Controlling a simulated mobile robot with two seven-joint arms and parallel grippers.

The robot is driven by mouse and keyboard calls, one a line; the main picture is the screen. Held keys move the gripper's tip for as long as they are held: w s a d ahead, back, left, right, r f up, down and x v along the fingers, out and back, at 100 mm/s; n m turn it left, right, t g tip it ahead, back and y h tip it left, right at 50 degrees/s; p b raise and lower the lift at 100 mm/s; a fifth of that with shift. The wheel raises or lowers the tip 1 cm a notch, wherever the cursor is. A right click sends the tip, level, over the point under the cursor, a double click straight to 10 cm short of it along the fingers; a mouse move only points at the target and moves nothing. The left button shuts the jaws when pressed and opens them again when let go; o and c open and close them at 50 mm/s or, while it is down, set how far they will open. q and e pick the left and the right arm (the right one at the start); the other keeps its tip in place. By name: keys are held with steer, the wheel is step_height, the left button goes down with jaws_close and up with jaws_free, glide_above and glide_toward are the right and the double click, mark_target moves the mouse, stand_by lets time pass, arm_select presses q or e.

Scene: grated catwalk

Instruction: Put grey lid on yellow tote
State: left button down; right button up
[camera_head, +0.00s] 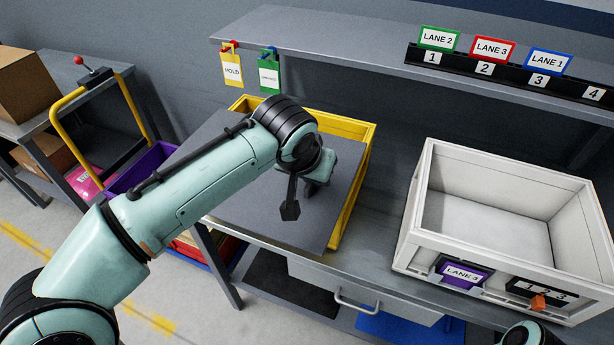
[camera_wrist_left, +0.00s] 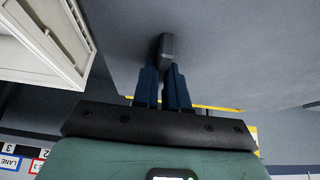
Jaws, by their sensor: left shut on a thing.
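The grey lid (camera_head: 225,205) is a flat dark panel over the yellow tote (camera_head: 356,130) on the bench. The tote's back and right rims show past the lid, and the lid reaches out to the left and front, so the two are not lined up. Whether the lid touches the rim I cannot tell. My left gripper (camera_head: 312,186) is above the lid. In the left wrist view its blue fingers (camera_wrist_left: 163,88) are shut on the lid's dark handle (camera_wrist_left: 167,46), with a strip of yellow rim beyond the lid's edge. My right gripper is out of view.
A white tote (camera_head: 425,200) with a LANE 3 tag stands to the right on the bench. A shelf (camera_head: 340,45) with lane signs (camera_head: 492,50) runs above the back. A purple bin (camera_head: 150,160) is left of the bench. A side table (camera_head: 45,75) holds a box.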

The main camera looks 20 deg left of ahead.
mark_target(333, 145)
arm_select(q)
steer(key=w+p, duration=0.3)
steer(key=w, duration=0.2)
steer(key=shift+d+r+p, duration=0.2)
steer(key=shift+p, duration=0.2)
steer(key=w+p, duration=0.3)
steer(key=w, duration=0.2)
steer(key=shift+d+p, duration=0.2)
steer(key=shift+p, duration=0.1)
steer(key=shift+w+f+p, duration=0.1)
steer(key=shift+w+p, duration=0.55)
steer(key=shift+w, duration=0.35)
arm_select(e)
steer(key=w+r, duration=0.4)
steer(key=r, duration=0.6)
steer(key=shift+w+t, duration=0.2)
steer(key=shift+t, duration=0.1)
arm_select(q)
steer(key=shift+s, duration=0.15)
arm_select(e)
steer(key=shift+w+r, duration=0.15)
arm_select(q)
steer(key=shift+f, duration=0.3)
stand_by(0.3)
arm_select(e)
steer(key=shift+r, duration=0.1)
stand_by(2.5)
arm_select(q)
steer(key=shift+f, duration=0.2)
